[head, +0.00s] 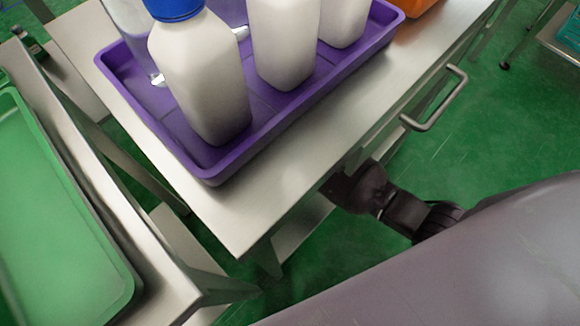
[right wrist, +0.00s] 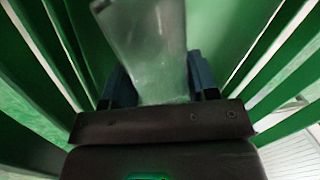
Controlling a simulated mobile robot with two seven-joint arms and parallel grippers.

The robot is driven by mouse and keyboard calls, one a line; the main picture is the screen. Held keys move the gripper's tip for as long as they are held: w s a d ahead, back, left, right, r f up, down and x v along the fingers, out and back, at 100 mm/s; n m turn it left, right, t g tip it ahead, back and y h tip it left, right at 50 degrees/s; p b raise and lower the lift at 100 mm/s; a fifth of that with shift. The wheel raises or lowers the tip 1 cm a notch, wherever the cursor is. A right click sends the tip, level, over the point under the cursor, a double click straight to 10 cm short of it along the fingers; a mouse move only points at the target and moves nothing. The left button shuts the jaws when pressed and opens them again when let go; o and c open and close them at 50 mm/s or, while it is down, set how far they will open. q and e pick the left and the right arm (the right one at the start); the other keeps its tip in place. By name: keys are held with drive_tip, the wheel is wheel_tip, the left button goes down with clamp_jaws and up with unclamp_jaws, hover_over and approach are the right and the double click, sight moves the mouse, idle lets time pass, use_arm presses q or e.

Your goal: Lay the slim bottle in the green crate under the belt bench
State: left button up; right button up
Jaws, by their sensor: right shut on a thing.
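My right gripper (right wrist: 160,85) is shut on a clear, pale slim bottle (right wrist: 150,40), whose body extends away from the fingers in the right wrist view. The green slatted walls of the crate (right wrist: 228,28) stand on both sides of the bottle. Whether the bottle touches the crate's floor, I cannot tell. In the head view my right arm reaches in under the edge of a steel bench, and its wrist (head: 365,190) shows there. The bench top hides the fingers, bottle and crate in that view. My left gripper is out of view.
On the steel bench top (head: 330,110) a purple tray (head: 230,165) holds several bottles, one white with a blue cap (head: 205,80). A green tray (head: 45,220) lies on a surface at left. A metal handle (head: 440,105) juts from the bench side. Green floor is open at right.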

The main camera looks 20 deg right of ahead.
drive_tip(key=shift+w+r, duration=0.15)
drive_tip(key=shift+r, duration=0.1)
drive_tip(key=shift+f, duration=0.45)
drive_tip(key=shift+f, duration=0.2)
drive_tip(key=o, duration=1.2)
drive_tip(key=shift+c, duration=0.2)
drive_tip(key=shift+r, duration=0.65)
drive_tip(key=r+p, duration=0.1)
drive_tip(key=r, duration=0.1)
drive_tip(key=r+p, duration=0.1)
drive_tip(key=r, duration=0.1)
drive_tip(key=d+r+p, duration=0.1)
drive_tip(key=r, duration=0.1)
drive_tip(key=shift+s+r, duration=0.2)
drive_tip(key=shift+s, duration=0.05)
drive_tip(key=shift+s+r, duration=0.25)
drive_tip(key=shift+r, duration=0.2)
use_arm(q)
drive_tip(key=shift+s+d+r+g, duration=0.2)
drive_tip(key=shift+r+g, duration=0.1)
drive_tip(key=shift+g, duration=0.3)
use_arm(e)
drive_tip(key=shift+s, duration=0.1)
